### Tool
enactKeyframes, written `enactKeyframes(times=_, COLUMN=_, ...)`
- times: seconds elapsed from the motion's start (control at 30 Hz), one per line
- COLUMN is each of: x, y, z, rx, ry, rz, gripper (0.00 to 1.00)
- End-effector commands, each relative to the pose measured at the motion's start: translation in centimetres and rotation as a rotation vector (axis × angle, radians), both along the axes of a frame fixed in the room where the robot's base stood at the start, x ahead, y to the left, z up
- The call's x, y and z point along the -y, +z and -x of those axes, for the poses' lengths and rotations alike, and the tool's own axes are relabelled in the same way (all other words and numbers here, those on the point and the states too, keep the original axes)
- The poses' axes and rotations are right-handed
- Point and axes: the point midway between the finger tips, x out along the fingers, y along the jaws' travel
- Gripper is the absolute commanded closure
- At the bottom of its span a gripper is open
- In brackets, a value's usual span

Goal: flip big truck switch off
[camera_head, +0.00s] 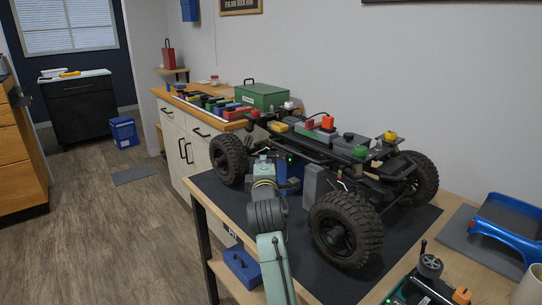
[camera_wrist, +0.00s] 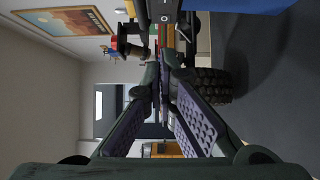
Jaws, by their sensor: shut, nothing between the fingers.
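The big truck (camera_head: 330,150) is a black crawler chassis with large knobby tyres, standing upright on a dark mat. Its switch cannot be picked out with certainty; a small green light (camera_head: 290,157) shows near the truck's side by my arm. My gripper's fingers (camera_wrist: 166,80) are shut and empty in the wrist view, with purple ridged pads. In that view, which is turned sideways, a truck tyre (camera_wrist: 210,86) lies just beyond the fingertips to the right, and a dark part of the truck (camera_wrist: 165,10) is at the top. In the head view my wrist hides most of the gripper.
The mat (camera_head: 350,285) covers much of the wooden table. A blue toolbox (camera_head: 242,268) sits on a lower shelf. A blue car body (camera_head: 510,222) and a controller (camera_head: 425,285) are at the right. A green box (camera_head: 262,96) stands on the counter behind.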

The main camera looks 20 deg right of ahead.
Motion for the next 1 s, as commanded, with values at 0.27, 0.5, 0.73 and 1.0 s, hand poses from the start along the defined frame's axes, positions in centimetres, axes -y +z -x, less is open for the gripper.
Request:
enactKeyframes(times=0.27, x=2.5, y=0.1, z=-1.1, rx=0.000, ry=-0.003, rz=-0.001, gripper=1.00)
enactKeyframes(times=0.5, x=2.6, y=0.0, z=-1.2, rx=0.001, ry=-0.003, rz=-0.001, gripper=1.00)
enactKeyframes(times=0.73, x=3.1, y=-0.1, z=-1.7, rx=0.002, ry=-0.003, rz=0.001, gripper=1.00)
enactKeyframes(times=1.0, x=3.0, y=0.0, z=-1.7, rx=0.001, ry=-0.003, rz=-0.001, gripper=1.00)
